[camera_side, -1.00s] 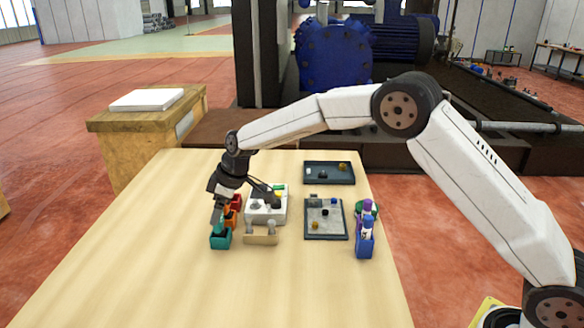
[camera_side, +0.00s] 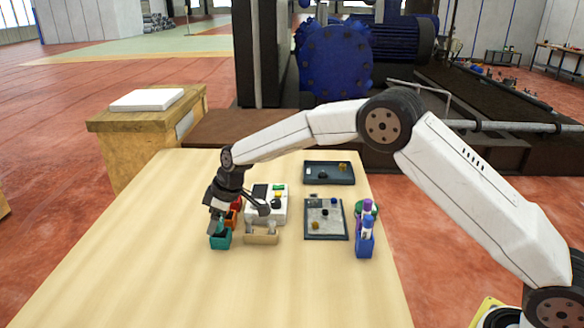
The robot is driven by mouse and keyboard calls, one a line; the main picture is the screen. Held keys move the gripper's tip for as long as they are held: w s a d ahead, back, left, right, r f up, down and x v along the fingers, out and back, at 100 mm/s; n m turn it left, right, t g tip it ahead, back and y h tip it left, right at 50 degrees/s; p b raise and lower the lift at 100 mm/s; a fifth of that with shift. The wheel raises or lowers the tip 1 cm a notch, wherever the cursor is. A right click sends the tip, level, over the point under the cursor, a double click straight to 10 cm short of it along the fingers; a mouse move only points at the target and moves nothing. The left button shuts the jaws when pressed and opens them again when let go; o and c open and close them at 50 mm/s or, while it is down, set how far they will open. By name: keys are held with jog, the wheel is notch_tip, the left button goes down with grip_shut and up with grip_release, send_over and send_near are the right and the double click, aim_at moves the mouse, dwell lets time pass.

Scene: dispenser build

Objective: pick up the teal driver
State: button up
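A teal block-like holder (camera_side: 220,241) stands at the front left of the group on the wooden table. I cannot make out a separate teal driver; any driver in this holder is hidden by my gripper. My gripper (camera_side: 215,228) points down right at the top of the teal holder. Its fingers are small and dark here, and I cannot tell whether they are open or shut on anything.
A beige stand with two grey knobs (camera_side: 261,238) is right of the teal holder. Behind it is a white device (camera_side: 279,211). Further right are a grey tray (camera_side: 341,231), a dark tray (camera_side: 314,182) and a blue holder (camera_side: 364,247) with purple-topped items. The table's front left is clear.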

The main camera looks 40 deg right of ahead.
grip_shut()
jog(key=shift+r, duration=0.15)
notch_tip(320, 180, up, 10)
jog(key=shift+f, duration=0.1)
dwell(0.6)
